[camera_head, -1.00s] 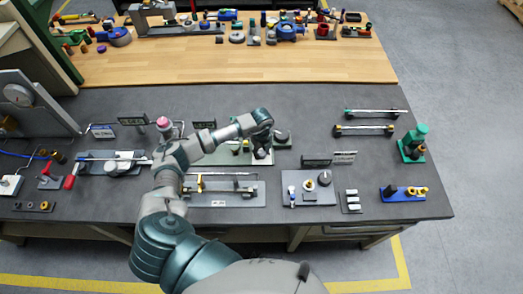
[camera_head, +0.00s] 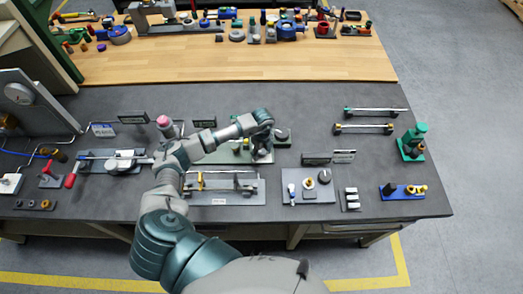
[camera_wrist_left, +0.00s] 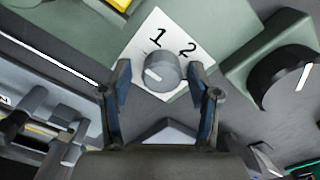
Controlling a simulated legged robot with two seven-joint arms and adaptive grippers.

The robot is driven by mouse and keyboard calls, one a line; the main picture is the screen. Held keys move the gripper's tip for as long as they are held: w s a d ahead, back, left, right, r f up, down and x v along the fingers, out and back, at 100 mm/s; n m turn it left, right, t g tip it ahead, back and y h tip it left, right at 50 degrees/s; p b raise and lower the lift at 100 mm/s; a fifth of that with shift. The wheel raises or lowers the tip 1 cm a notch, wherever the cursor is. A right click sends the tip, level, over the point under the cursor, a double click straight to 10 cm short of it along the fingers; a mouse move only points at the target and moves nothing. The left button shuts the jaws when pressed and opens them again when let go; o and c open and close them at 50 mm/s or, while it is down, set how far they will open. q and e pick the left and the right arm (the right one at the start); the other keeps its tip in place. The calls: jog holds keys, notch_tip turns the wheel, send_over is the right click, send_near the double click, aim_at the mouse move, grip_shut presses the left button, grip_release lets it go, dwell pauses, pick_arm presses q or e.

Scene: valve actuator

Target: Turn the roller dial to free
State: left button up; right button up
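In the left wrist view, a round grey knob (camera_wrist_left: 159,70) with a pale pointer line sits on a white plate (camera_wrist_left: 184,52) marked 1 and 2. The line points to the upper left. My left gripper (camera_wrist_left: 160,78) is open, one finger on each side of the knob, with gaps visible; I cannot tell its height above it. A larger dark dial (camera_wrist_left: 284,80) with a white line sits on a grey-green block to the right. No mark reading "free" is legible, so I cannot tell which is the roller dial. In the head view my left gripper (camera_head: 263,146) is over the green plate (camera_head: 232,154).
Next to the green plate stands the dark dial (camera_head: 282,135). A rod fixture (camera_head: 220,199) lies in front of it. A panel with a knob (camera_head: 307,188) is to the right, with a green device (camera_head: 412,143) beyond. The grey bench between is mostly clear.

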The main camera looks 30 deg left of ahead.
aim_at(262, 151)
pick_arm(q)
jog(key=shift+w+r, duration=0.15)
jog(key=shift+r, duration=0.05)
jog(key=shift+a+r, duration=0.1)
jog(key=shift+r, duration=0.15)
notch_tip(262, 151, up, 11)
dwell(0.7)
